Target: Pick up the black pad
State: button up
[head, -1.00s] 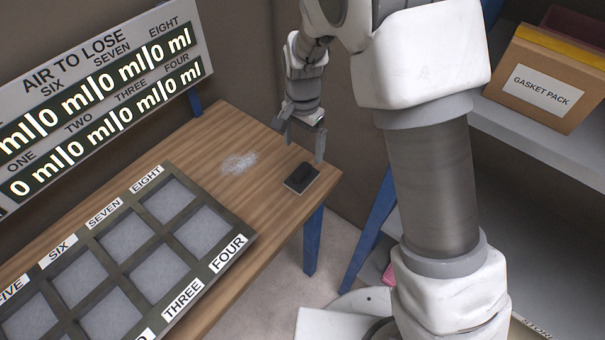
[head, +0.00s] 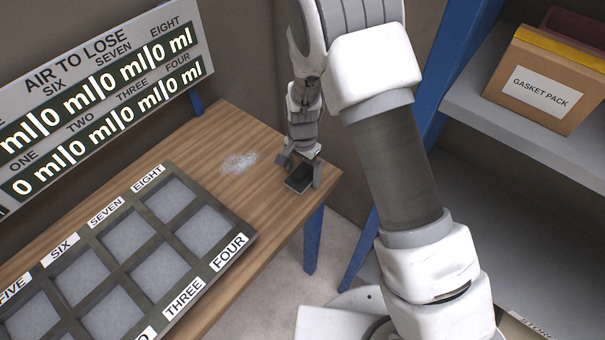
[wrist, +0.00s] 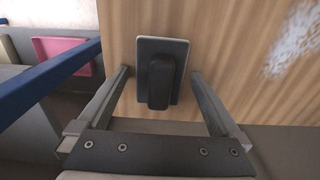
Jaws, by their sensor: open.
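The black pad (head: 299,182) lies on the wooden table near its right corner. In the wrist view the black pad (wrist: 176,58) shows as a dark flat plate with a light edge and a raised black grip (wrist: 160,82) on top. My gripper (head: 301,170) is open, low over the pad. In the wrist view the fingers of my gripper (wrist: 160,76) stand on either side of the pad, with a gap on both sides and nothing held. I cannot tell the exact height of the fingertips above the table.
A pale powdery patch (head: 239,163) lies on the table (head: 225,125) left of the pad. A tray with several labelled square compartments (head: 225,258) sits at the front left, below a display board (head: 100,85). A gasket pack box (head: 545,85) stands on the right shelf.

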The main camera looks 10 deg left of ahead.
aim_at(302, 169)
jog(key=shift+c, duration=0.3)
jog(key=c, duration=1.2)
jog(key=shift+r, duration=0.15)
jog(key=shift+c, duration=0.2)
jog(key=shift+r, duration=0.6)
notch_tip(302, 169, up, 3)
jog(key=shift+r, duration=0.1)
jog(key=s+d+r+b, duration=0.1)
jog(key=s+d+r, duration=0.4)
jog(key=d, duration=0.5)
jog(key=shift+s+d+r, duration=0.2)
jog(key=shift+d+r, duration=0.05)
jog(key=shift+r, duration=0.45)
